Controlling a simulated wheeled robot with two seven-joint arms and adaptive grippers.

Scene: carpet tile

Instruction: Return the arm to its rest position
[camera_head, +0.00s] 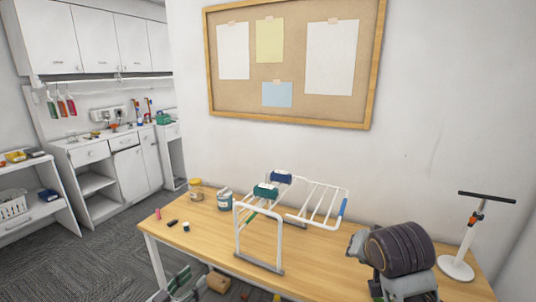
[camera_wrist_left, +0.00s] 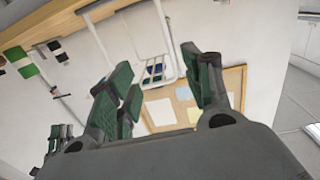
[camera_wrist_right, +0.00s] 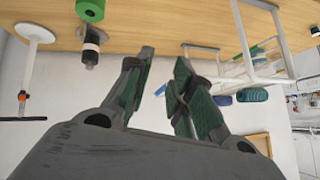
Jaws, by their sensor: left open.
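My left gripper (camera_head: 180,283) shows low in the head view, in front of the table's front edge and below its top. In the left wrist view its green-padded fingers (camera_wrist_left: 160,72) are apart with nothing between them. My right arm is at the lower right of the head view, over the table's right part; its fingers cannot be made out there. In the right wrist view the right gripper's fingers (camera_wrist_right: 164,58) are apart and empty.
A white wire rack (camera_head: 258,236) stands mid-table (camera_head: 205,220), with a green item (camera_head: 265,190) and a blue item (camera_head: 281,177). A white stand (camera_head: 457,266) is at the right. A corkboard (camera_head: 290,108) hangs behind.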

